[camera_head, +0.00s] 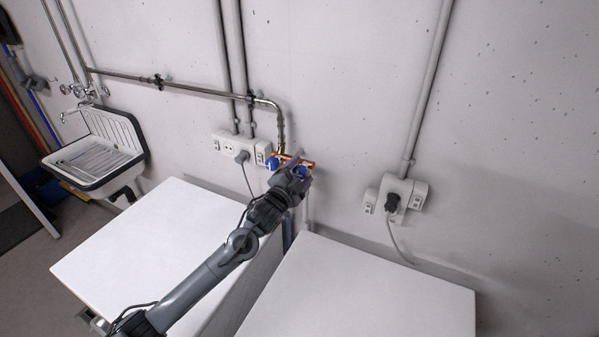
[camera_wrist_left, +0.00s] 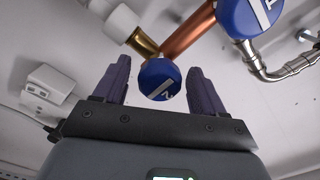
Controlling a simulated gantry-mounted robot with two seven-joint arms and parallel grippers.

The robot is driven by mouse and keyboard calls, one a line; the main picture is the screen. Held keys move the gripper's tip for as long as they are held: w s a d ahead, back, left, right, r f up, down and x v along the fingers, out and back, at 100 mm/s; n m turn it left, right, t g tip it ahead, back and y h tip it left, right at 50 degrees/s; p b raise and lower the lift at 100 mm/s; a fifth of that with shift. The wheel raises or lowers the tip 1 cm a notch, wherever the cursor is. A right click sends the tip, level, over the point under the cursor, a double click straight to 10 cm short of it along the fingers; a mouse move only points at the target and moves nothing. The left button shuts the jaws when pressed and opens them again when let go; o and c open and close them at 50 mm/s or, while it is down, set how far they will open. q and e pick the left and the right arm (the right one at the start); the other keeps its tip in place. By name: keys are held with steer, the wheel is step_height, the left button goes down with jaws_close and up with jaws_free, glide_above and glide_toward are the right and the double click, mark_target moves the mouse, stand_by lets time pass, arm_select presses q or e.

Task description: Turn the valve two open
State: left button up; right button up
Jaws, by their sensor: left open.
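Two blue valve knobs sit on a copper pipe on the wall, behind the gap between two white machines. In the head view the left blue knob (camera_head: 272,163) shows beside my gripper, and a second blue knob (camera_head: 302,171) shows just past it. My left gripper (camera_head: 291,172) reaches up to the copper pipe (camera_head: 296,159). In the left wrist view one blue knob (camera_wrist_left: 159,79) with a white mark lies between the two open fingers of the gripper (camera_wrist_left: 160,88). The other blue knob (camera_wrist_left: 250,17) is at the upper right. Contact with the fingers cannot be told.
White machine tops (camera_head: 140,240) and (camera_head: 360,295) stand below, left and right of my arm. A socket strip (camera_head: 235,146) is left of the valves, another socket (camera_head: 396,196) right. A sink (camera_head: 98,155) hangs at the far left.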

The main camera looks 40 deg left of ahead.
arm_select(q)
steer(key=c, duration=1)
steer(key=shift+c, duration=0.2)
